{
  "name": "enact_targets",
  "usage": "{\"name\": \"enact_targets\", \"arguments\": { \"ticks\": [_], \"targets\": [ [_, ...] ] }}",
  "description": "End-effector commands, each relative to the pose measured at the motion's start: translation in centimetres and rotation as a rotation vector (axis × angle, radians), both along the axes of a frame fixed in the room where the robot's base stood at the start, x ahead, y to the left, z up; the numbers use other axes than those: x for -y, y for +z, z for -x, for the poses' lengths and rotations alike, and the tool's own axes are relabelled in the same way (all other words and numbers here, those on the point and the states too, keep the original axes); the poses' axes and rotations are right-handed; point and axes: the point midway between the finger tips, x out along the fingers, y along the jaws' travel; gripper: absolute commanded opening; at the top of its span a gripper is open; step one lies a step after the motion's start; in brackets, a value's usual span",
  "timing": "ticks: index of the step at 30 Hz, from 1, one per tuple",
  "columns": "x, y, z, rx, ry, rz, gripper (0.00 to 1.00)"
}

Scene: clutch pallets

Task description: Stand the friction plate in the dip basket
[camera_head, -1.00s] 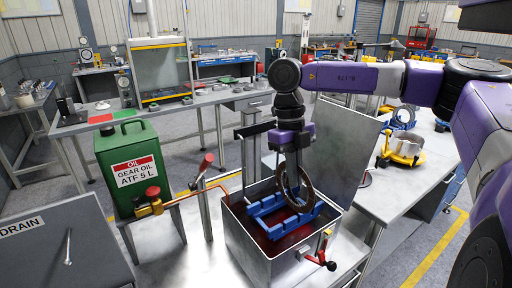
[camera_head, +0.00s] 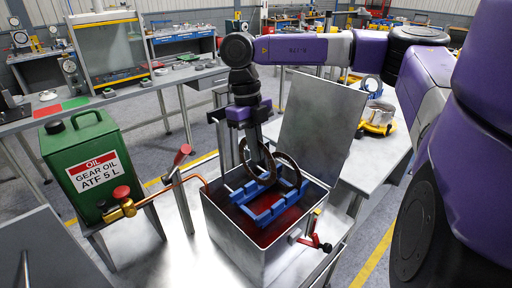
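My gripper (camera_head: 257,147) points down over the open steel dip tank and appears shut on the upper rim of a dark ring-shaped friction plate (camera_head: 242,153). That plate hangs upright, slightly tilted, at the left side of the blue dip basket (camera_head: 264,215). The basket's slotted blue bars lie inside the tank, above red fluid.
The tank (camera_head: 238,243) has a raised lid (camera_head: 318,125) behind it and a red-handled valve (camera_head: 317,243) in front. A green oil can (camera_head: 88,165) and brass tap with copper pipe stand left. A side table at right carries a yellow-based metal part (camera_head: 378,115).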

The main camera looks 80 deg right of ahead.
Motion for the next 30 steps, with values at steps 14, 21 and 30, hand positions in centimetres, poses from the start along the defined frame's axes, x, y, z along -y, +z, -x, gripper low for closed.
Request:
{"name": "enact_targets", "arguments": {
  "ticks": [14, 21, 30],
  "targets": [
    [0.0, -3.2, 0.0, 0.0, 0.0, 0.0, 0.0],
    [0.0, -4.9, 0.0, -0.001, 0.0, 0.001, 0.0],
    [0.0, -6.7, 0.0, -0.001, 0.0, 0.001, 0.0]
  ]
}}
